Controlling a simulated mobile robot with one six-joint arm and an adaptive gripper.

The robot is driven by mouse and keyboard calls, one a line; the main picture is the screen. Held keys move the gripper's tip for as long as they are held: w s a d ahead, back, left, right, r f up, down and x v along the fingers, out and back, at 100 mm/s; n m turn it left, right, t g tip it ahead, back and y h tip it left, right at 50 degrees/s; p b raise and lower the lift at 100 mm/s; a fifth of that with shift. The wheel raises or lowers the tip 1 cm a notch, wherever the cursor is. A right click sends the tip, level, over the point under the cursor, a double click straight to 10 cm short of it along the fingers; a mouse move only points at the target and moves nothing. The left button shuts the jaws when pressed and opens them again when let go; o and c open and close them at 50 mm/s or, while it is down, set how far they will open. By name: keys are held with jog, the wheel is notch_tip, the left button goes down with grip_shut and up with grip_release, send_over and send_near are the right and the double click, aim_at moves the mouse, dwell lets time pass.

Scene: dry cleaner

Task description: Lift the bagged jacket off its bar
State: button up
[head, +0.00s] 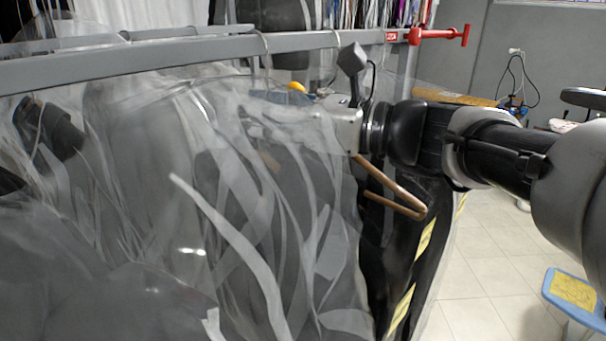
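A bagged jacket (215,220) in clear, shiny plastic fills the left and centre of the head view. It hangs below a grey metal bar (180,55). Hanger hooks (264,48) sit over the bar above it. My gripper (285,120) reaches in from the right, below the bar, at the upper right of the bag. Its fingers are blurred by the plastic, so I cannot tell whether they are open or hold anything. A brown hanger arm (395,200) sticks out to the right beneath my gripper's wrist.
A red clamp-like fitting (440,35) is at the bar's right end. Other garments (370,15) hang behind the bar. Dark material with yellow stripes (425,245) hangs right of the bag. A blue stool (575,295) stands at lower right. Tiled floor (485,270) between them is clear.

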grip_shut()
dwell(0.4)
dwell(0.5)
